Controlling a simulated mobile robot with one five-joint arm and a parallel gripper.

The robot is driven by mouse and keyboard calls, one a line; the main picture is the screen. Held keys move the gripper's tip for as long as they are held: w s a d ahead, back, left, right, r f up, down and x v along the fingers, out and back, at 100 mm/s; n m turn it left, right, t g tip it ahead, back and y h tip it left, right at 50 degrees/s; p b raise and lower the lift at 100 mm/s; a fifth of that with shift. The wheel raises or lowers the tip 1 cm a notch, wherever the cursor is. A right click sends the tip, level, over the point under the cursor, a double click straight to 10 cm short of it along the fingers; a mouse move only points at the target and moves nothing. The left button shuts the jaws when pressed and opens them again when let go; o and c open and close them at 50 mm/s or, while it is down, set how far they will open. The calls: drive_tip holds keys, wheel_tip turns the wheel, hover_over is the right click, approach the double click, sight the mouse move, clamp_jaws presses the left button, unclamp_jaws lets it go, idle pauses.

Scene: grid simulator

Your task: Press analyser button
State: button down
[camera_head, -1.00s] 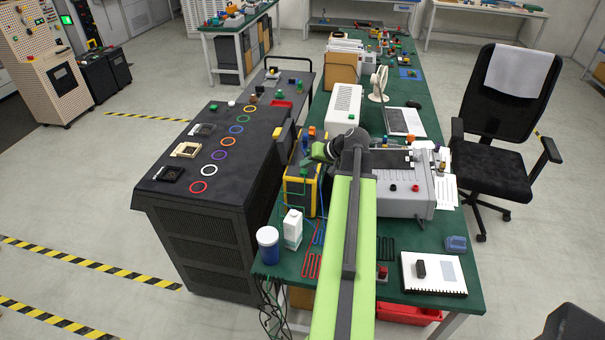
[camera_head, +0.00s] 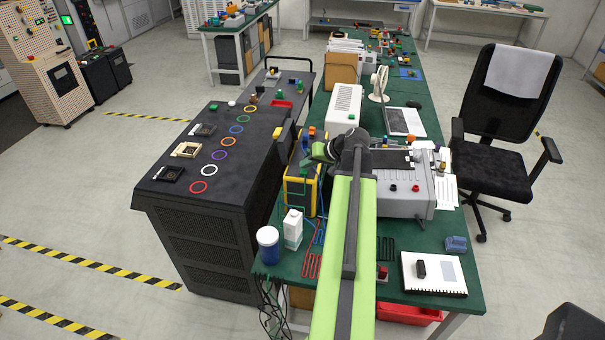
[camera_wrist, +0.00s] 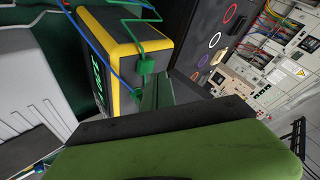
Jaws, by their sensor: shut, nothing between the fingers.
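A yellow-and-black box instrument (camera_head: 297,192) stands on the green bench, left of my arm. Green and blue leads run to it. In the wrist view it (camera_wrist: 122,38) shows close, with a green plug on its side. A grey instrument (camera_head: 402,192) with red and dark knobs stands right of my arm. Which one is the analyser, and where its button is, I cannot tell. My gripper (camera_head: 318,152) is shut and empty, above and beside the yellow-and-black box. Contact with it cannot be seen. Part of the bench is hidden behind my arm.
A white carton (camera_head: 292,229) and a blue jar with a white lid (camera_head: 268,244) stand at the bench's front left. A white beige-grey box (camera_head: 345,107), a fan (camera_head: 379,84) and a laptop (camera_head: 404,121) are farther back. A black cabinet (camera_head: 205,235) stands left.

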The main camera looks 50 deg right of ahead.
sight(306, 173)
drive_tip(key=shift+w+f+b, duration=0.1)
drive_tip(key=shift+f+b, duration=0.35)
drive_tip(key=shift+f+b, duration=0.4)
drive_tip(key=shift+b, duration=0.05)
idle(0.6)
drive_tip(key=shift+r, duration=0.15)
drive_tip(key=shift+r+p, duration=0.7)
drive_tip(key=shift+p, duration=0.2)
wheel_tip(306, 173, up, 5)
drive_tip(key=p, duration=0.5)
drive_tip(key=shift+r, duration=0.1)
